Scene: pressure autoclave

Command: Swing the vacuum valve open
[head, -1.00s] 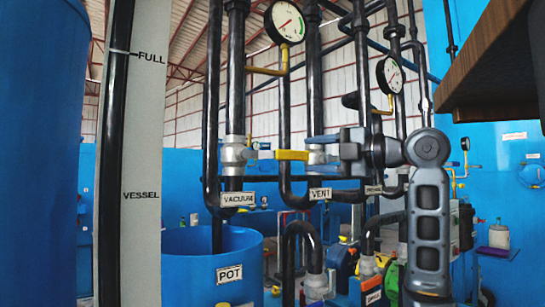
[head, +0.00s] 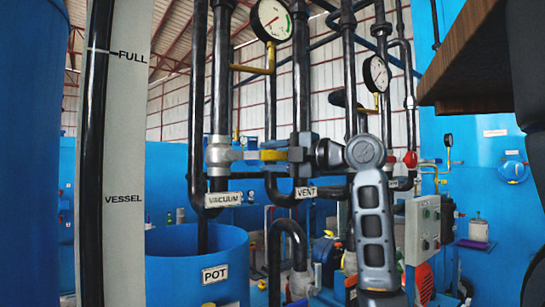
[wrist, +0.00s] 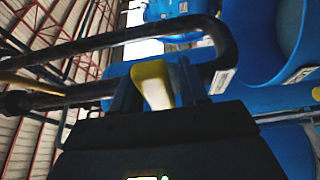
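The vacuum valve (head: 219,155) is a grey body on the dark pipe above the VACUUM label (head: 223,199) in the head view. A yellow handle (head: 270,156) lies level to its right; its joint to a valve is hard to make out. My gripper (head: 286,154) comes from the right, with its fingers at the handle's right end. In the wrist view, the yellow handle (wrist: 153,84) sits between the two dark fingers of my gripper (wrist: 158,78). The fingers look open around it, with a small gap at the right finger. Any contact is unclear.
The vent pipe, with its VENT label (head: 306,192), stands close behind my gripper. A blue pot (head: 180,268) is below the vacuum pipe. Gauges (head: 271,20) and several pipes crowd the middle. A control box (head: 423,230) stands right; a brown shelf (head: 470,60) overhangs upper right.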

